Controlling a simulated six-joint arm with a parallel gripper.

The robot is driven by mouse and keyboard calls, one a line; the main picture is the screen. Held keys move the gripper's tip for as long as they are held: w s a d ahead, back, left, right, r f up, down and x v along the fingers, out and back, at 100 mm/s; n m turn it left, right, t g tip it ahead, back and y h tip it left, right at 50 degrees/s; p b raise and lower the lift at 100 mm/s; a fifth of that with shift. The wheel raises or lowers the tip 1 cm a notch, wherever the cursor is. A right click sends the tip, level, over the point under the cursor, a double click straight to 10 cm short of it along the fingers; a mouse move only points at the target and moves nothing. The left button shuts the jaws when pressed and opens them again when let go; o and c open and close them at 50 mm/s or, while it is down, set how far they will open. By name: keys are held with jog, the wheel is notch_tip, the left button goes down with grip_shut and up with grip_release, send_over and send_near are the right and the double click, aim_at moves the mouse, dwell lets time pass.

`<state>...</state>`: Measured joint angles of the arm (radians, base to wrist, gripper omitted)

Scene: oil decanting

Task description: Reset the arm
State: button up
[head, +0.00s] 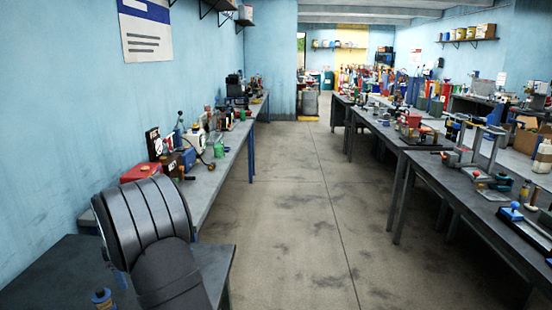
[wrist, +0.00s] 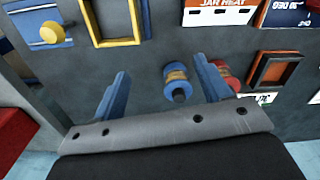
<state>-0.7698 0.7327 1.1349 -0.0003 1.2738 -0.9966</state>
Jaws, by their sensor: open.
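My gripper (wrist: 161,66) shows in the wrist view with its two blue fingers spread wide apart. Nothing is held between them. A small blue fitting with a brass-coloured band (wrist: 177,86) lies on the dark bench top, seen between the fingers and nearer the right one. In the head view only a dark, ribbed part of my arm shows at the lower left; the gripper is not visible there.
In the wrist view, a red fitting (wrist: 226,76) is partly hidden by the right finger. A yellow frame (wrist: 135,41), a blue block with a yellow knob (wrist: 47,33) and an orange-brown frame (wrist: 256,70) surround it. A clear aisle (head: 300,210) runs between cluttered benches.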

jog(key=s+r, duration=0.3)
jog(key=s, duration=1.5)
jog(key=s+a+f, duration=0.3)
jog(key=a+f, duration=0.1)
jog(key=s+a+f, duration=0.4)
jog(key=shift+s+a, duration=0.15)
jog(key=shift+a, duration=0.05)
jog(key=shift+s+a+f, duration=0.1)
jog(key=shift+a+f, duration=0.05)
jog(key=shift+f, duration=0.8)
jog(key=shift+r, duration=0.1)
